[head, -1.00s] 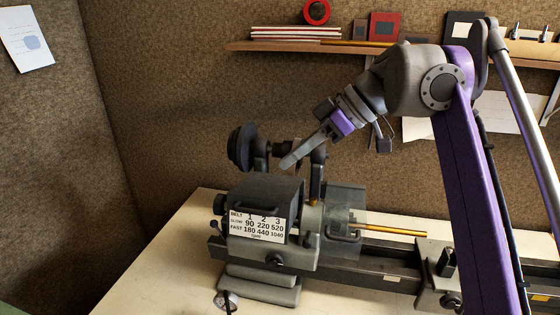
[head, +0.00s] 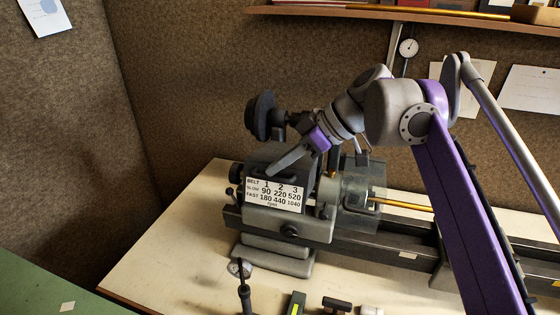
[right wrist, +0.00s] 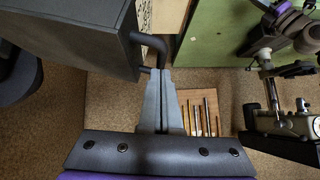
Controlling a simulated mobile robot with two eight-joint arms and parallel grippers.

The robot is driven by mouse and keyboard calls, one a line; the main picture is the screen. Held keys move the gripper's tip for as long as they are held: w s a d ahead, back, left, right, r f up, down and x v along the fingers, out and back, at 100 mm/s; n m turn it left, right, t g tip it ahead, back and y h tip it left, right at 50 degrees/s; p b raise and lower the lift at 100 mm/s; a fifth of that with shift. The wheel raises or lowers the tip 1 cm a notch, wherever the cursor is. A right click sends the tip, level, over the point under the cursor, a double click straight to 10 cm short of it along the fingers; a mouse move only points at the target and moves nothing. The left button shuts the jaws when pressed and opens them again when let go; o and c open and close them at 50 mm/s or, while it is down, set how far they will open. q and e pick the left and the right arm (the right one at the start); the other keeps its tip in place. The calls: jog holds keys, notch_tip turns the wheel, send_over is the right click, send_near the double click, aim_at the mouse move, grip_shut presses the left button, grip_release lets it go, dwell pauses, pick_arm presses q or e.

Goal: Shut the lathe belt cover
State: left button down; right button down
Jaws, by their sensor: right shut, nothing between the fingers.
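The lathe belt cover (head: 262,157) is a dark grey box on the headstock, above the white belt-speed label (head: 275,195). In the head view my right arm crosses part of it, and I cannot tell how far it stands open. In the right wrist view the cover (right wrist: 75,35) fills the upper left, with a dark bar handle (right wrist: 152,45) on its side. My right gripper (head: 272,168) is shut and empty, its fingertips in front of the cover just above the label. In the wrist view its tips (right wrist: 160,72) are close to the handle; contact is unclear. My left gripper is out of view.
A clear chuck guard (head: 358,190) and a brass rod (head: 405,205) lie right of the headstock. Tools, including a dark upright one (head: 244,292), are along the bench's front. The bench top (head: 180,235) is clear at left.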

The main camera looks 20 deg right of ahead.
notch_tip(320, 180, down, 7)
jog(key=s+n+t+h, duration=0.1)
jog(key=t, duration=0.1)
jog(key=shift+s+a+n+h, duration=0.3)
jog(key=shift+a+h, duration=0.1)
jog(key=shift+a, duration=0.05)
jog(key=shift+f, duration=0.1)
